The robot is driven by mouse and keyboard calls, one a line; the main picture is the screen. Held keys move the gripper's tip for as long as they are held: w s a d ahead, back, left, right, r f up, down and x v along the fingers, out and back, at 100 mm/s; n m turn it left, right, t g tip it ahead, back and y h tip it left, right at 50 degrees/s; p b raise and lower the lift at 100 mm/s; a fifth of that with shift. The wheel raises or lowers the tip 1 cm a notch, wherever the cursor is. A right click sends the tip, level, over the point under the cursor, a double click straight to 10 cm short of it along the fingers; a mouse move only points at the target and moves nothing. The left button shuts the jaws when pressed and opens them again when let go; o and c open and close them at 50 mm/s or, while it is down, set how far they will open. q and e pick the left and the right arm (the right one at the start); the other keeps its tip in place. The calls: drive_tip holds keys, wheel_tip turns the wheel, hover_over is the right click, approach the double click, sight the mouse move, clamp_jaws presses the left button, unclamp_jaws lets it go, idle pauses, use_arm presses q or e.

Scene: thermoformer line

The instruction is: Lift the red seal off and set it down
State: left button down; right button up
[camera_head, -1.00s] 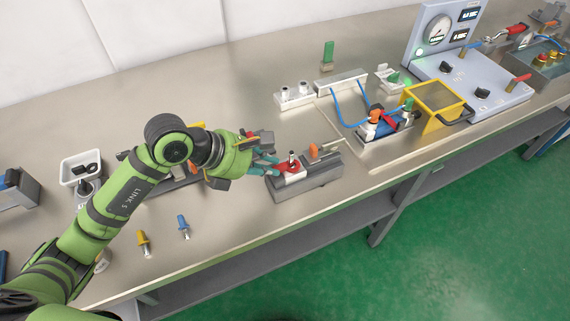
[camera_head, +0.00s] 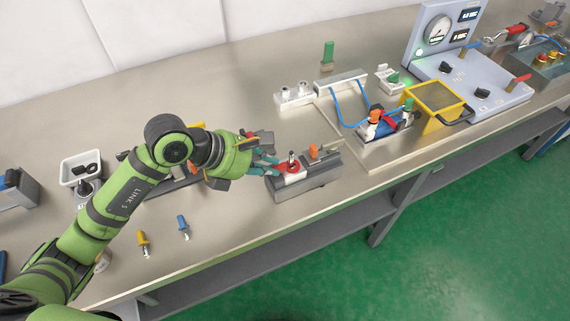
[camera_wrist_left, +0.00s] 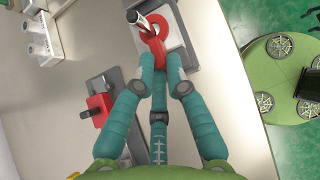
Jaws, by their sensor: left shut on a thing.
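The red seal (camera_head: 293,168) is a ring with a tab, at the grey fixture (camera_head: 310,182) on the bench. It sits around an upright metal pin above a white block, and it also shows at the top of the left wrist view (camera_wrist_left: 163,30). My left gripper (camera_head: 275,166) has teal fingers, which also show in the left wrist view (camera_wrist_left: 158,72). They are shut on the tab of the seal from the left. Whether the ring touches the white block cannot be told. My right gripper is not in view.
An orange knob (camera_head: 314,151) stands on the same fixture, right of the pin. A yellow-framed stand (camera_head: 434,98) and a blue-hosed assembly (camera_head: 382,125) are further right. Yellow (camera_head: 143,243) and blue (camera_head: 183,227) plugs lie near the front edge.

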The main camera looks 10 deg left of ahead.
use_arm(q)
drive_tip(key=shift+r, duration=0.15)
wheel_tip(320, 180, up, 7)
drive_tip(key=p, duration=0.4)
drive_tip(key=shift+r+p, duration=0.15)
drive_tip(key=shift+p, duration=0.25)
idle(0.7)
